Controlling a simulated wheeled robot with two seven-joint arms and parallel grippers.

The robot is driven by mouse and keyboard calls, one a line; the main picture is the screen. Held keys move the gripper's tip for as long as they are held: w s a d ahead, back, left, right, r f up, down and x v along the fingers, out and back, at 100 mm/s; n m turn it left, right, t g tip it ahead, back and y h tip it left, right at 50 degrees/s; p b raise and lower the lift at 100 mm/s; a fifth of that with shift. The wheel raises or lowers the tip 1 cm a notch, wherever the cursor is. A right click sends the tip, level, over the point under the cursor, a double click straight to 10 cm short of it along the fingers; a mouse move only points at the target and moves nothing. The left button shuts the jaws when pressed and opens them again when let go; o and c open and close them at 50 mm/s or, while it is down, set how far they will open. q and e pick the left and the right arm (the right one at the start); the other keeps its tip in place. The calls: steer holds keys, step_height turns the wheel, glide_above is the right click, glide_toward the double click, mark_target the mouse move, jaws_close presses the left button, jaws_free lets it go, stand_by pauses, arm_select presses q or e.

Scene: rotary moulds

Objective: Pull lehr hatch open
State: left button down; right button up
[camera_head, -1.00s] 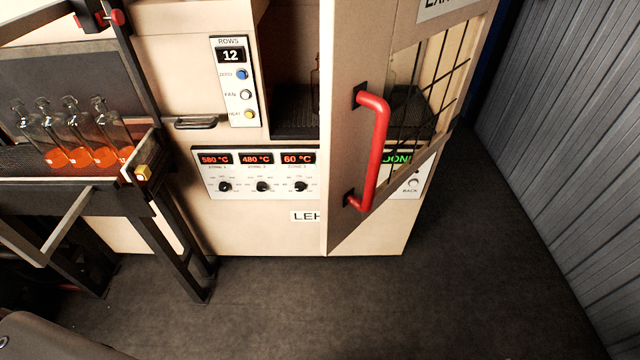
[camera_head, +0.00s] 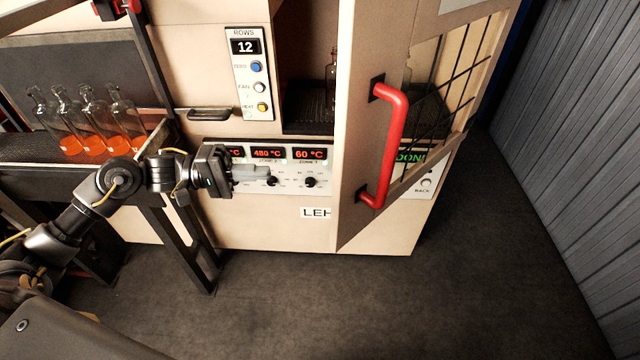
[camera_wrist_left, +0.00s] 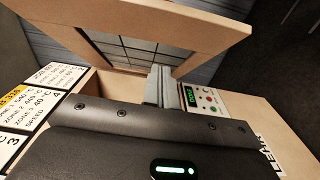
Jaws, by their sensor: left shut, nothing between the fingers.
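The lehr hatch (camera_head: 360,130) is a cream door with a wire-grid window and a red bar handle (camera_head: 394,145). In the head view it stands swung out from the cabinet, with the opening visible to its left. The hatch frame and grid also show in the left wrist view (camera_wrist_left: 165,22). My left gripper (camera_head: 268,173) is shut and empty in front of the temperature panel, left of the hatch and apart from the red handle. Its fingers also show in the left wrist view (camera_wrist_left: 160,85). My right gripper is not in view.
A control panel (camera_head: 290,182) with red displays is partly behind my left gripper. A rows panel (camera_head: 252,75) is above it. Several bottles with orange bases (camera_head: 95,120) stand on the conveyor at left. The dark floor (camera_head: 330,310) in front is clear. A grey corrugated wall (camera_head: 570,150) is at right.

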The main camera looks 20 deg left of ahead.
arm_select(q)
steer(key=d+p, duration=0.5)
steer(key=d, duration=0.8)
steer(key=shift+d+r, duration=0.2)
steer(key=shift+w, duration=0.1)
